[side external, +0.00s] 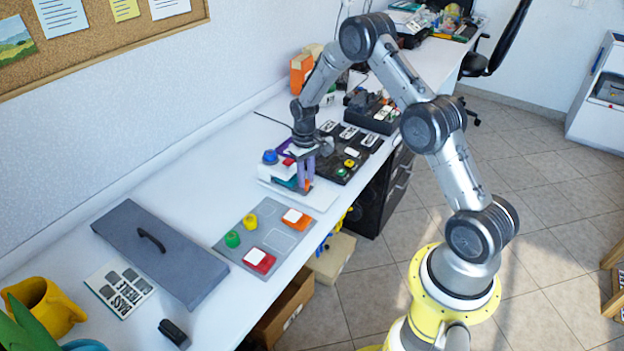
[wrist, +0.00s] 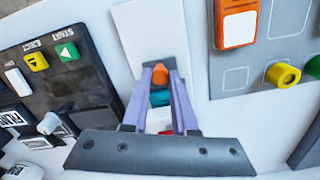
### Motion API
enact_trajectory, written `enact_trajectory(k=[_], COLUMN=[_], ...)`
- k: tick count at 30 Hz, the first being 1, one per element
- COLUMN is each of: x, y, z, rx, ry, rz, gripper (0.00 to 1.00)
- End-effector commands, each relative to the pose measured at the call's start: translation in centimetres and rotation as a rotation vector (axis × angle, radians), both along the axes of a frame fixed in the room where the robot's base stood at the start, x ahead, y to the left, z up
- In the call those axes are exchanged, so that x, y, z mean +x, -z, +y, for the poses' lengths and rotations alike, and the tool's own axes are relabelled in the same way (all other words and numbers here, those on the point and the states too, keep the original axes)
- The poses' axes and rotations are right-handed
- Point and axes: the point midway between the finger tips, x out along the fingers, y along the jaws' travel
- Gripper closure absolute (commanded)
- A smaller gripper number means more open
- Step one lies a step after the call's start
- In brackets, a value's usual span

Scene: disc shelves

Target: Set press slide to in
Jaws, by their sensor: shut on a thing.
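The press (side external: 278,172) is a small white block with a blue knob, red parts and a teal part, on a white plate on the table. My gripper (side external: 305,181) reaches down over its right side, its purple fingers pointing down. In the wrist view my gripper (wrist: 161,70) is shut on an orange piece (wrist: 160,75), which looks like the handle of the press slide. The teal part (wrist: 160,98) shows between the fingers, with red and white below it. My gripper hides much of the press, and I cannot tell how far in the slide stands.
A dark control panel (side external: 335,160) with green and yellow buttons stands just behind the press. A grey board (side external: 265,238) with several coloured buttons lies in front. A grey lid with a handle (side external: 160,250) lies further left. White plate (wrist: 150,35) is bare beyond the fingertips.

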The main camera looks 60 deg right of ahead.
Motion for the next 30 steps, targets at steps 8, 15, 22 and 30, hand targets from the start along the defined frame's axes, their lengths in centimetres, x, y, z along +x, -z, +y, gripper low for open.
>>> enact_trajectory(k=[8,15,22,30], x=[0.7,0.5,0.4,0.5], y=[-0.2,-0.1,-0.3,-4.1], z=[-0.1,0.0,0.0,-0.1], rx=[-0.006,-0.004,-0.003,-0.006], ry=[-0.001,0.0,0.0,0.0], rz=[-0.022,-0.016,-0.013,-0.017], gripper=[0.67,0.44,0.44,0.44])
